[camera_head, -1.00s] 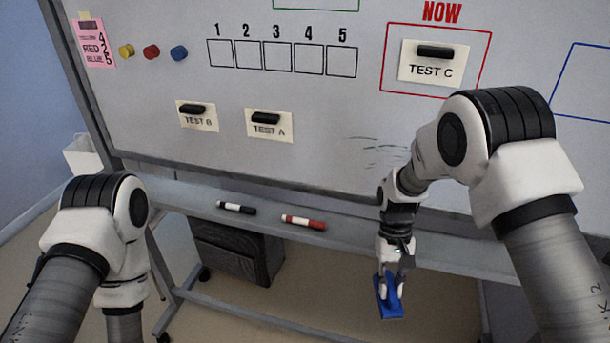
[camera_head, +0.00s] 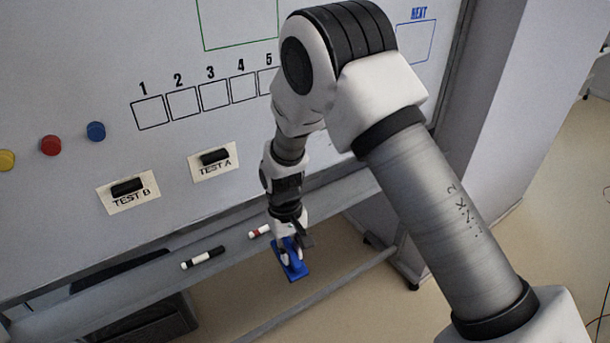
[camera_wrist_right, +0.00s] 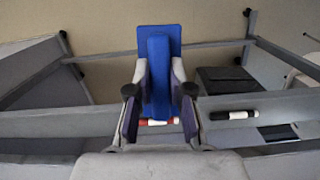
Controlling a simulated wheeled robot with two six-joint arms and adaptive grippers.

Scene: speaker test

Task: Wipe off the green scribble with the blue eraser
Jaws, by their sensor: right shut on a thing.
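My right gripper (camera_head: 288,243) is shut on the blue eraser (camera_head: 296,270), which it holds in front of the marker tray and below the whiteboard's writing area. In the right wrist view the blue eraser (camera_wrist_right: 163,38) sits between the two fingers (camera_wrist_right: 159,80), apart from the board. The green scribble cannot be made out now; my right arm covers part of the whiteboard (camera_head: 60,215). My left gripper is out of view.
A black marker (camera_head: 204,257) and a partly hidden red marker (camera_head: 259,231) lie on the tray (camera_head: 150,277). TEST B (camera_head: 128,192) and TEST A (camera_head: 213,161) cards with black holders are on the board. Yellow, red and blue (camera_head: 96,131) magnets are at left. Floor is open at right.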

